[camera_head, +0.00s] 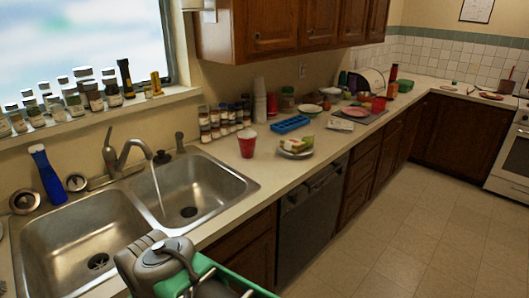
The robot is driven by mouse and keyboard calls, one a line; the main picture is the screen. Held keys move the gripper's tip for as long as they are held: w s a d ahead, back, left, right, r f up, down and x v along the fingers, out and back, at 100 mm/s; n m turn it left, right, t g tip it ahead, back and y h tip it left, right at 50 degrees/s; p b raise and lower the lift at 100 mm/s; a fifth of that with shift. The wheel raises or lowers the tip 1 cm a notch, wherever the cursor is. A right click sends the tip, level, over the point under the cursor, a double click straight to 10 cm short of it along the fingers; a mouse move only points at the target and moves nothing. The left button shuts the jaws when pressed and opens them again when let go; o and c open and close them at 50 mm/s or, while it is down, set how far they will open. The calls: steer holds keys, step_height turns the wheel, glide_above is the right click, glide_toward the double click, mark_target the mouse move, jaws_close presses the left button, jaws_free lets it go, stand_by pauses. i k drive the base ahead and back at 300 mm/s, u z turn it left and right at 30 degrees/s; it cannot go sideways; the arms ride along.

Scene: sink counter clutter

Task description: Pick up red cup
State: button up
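A red cup (247,146) with a white rim stands upright on the counter, just right of the right sink basin and near the wall. Another red cup-like object (379,104) stands farther along the counter, small in view. A further small red object (272,104) stands by the wall beside a white stack, and I cannot tell if it is a cup. Grey and green parts show at the bottom edge in front of the sink. I cannot make out any gripper fingers there. Nothing touches the nearest red cup.
A steel double sink (205,183) has its faucet (125,152) running. Spice jars (222,122) stand behind the cup. A blue tray (291,124) and a plate with food (296,147) lie to its right. A blue bottle (47,174) stands left. Bare counter (265,169) lies before the cup.

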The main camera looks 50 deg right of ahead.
mark_target(247, 145)
steer(key=u, duration=0.65)
steer(key=i, duration=0.45)
steer(key=z, duration=4.15)
steer(key=i, duration=1.65)
steer(key=u, duration=3.6)
